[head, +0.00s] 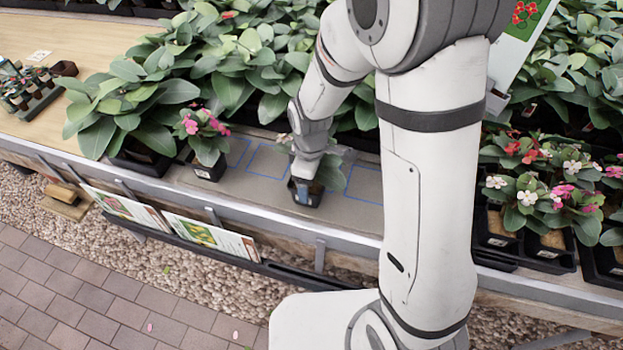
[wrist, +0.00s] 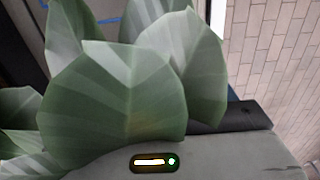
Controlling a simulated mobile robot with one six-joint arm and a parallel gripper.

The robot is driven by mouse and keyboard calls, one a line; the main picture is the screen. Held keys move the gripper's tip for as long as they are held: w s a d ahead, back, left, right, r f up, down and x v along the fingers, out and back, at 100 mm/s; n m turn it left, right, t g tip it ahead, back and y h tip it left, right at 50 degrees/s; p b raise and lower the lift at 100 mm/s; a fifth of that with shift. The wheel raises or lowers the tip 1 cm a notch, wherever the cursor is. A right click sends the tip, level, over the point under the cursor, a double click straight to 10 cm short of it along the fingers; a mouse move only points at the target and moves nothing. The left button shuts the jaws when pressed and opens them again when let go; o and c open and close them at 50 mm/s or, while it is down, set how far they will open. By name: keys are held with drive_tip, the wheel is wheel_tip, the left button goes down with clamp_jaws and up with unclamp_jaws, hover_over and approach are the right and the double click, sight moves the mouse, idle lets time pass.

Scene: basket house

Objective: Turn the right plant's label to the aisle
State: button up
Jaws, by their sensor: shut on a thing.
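The right plant (head: 328,172) is a green-leaved plant in a small dark pot (head: 306,196) near the bench's front edge in the head view. My gripper (head: 303,182) comes down over this pot from above and is shut on it. A grey-blue patch shows on the pot's front; I cannot tell whether it is a label or a finger. The pot looks roughly upright, and I cannot tell whether it touches the bench. In the wrist view, broad green leaves (wrist: 112,100) cover most of the picture and hide the pot and fingertips.
A pink-flowered plant (head: 205,140) stands to the left. Blue outlines (head: 268,161) mark the bench between them. Large leafy plants (head: 225,55) crowd behind. Flowering pots (head: 530,200) stand at right. Sign cards (head: 210,238) line the front edge above gravel and the paved aisle (head: 90,290).

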drive_tip(key=shift+f, duration=0.2)
idle(0.6)
drive_tip(key=o, duration=1.3)
wheel_tip(320, 180, up, 8)
drive_tip(key=shift+f, duration=0.1)
